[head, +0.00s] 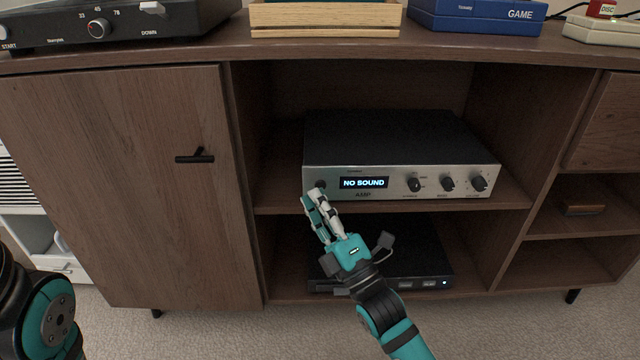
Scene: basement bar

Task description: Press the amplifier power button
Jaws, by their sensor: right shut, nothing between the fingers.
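The amplifier (400,150) is a black box with a silver front, on the upper shelf of the open middle bay. Its lit display (364,183) reads "NO SOUND". A small dark round button (320,185) sits at the left end of the front, left of the display. My right gripper (312,196) is shut and empty, its fingertips just below and in front of that button. I cannot tell whether they touch it. My left gripper is out of view; only part of my left arm shows at the lower left.
A black device (425,265) is on the shelf below, partly behind my right arm. A closed cabinet door (120,180) with a black handle (195,157) is left. A turntable (110,25), wooden tray (325,28) and blue game box (475,15) are on top.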

